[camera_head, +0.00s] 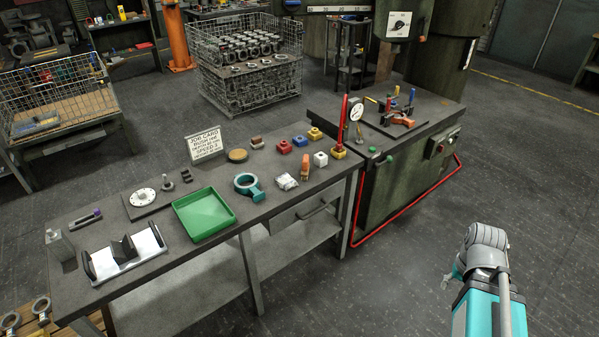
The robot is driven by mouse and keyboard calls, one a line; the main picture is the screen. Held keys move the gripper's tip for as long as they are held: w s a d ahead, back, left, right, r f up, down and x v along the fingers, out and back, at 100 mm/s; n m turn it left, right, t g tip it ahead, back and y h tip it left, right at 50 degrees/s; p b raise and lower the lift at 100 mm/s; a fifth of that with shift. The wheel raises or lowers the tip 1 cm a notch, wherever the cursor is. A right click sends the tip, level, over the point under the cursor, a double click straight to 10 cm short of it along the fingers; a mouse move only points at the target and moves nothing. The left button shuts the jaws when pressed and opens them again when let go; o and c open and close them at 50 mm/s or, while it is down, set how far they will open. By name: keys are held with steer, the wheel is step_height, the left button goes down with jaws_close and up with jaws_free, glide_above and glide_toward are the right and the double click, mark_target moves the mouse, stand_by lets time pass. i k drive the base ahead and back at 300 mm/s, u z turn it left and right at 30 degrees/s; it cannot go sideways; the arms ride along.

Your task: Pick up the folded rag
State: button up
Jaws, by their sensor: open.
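A small whitish-grey crumpled cloth (287,181), which looks like the folded rag, lies on the dark workbench top (262,205). It is right of a teal ring-shaped casting and left of an orange clamp-like tool, apart from both. My gripper (449,277) is at the lower right, over the floor and well away from the bench. It is open and mostly hidden behind my grey wrist; only a small teal part and a pale tip show. Nothing is seen in it.
Near the cloth are the teal casting (247,185), the orange tool (305,167), a white block (320,159) and a green tray (204,214). A machine table with a red rail (407,209) adjoins the bench's right end. The floor (390,275) between bench and arm is clear.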

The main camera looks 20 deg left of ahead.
mark_target(286, 182)
steer(key=u, duration=0.3)
steer(key=i, duration=0.9)
steer(key=u, duration=0.65)
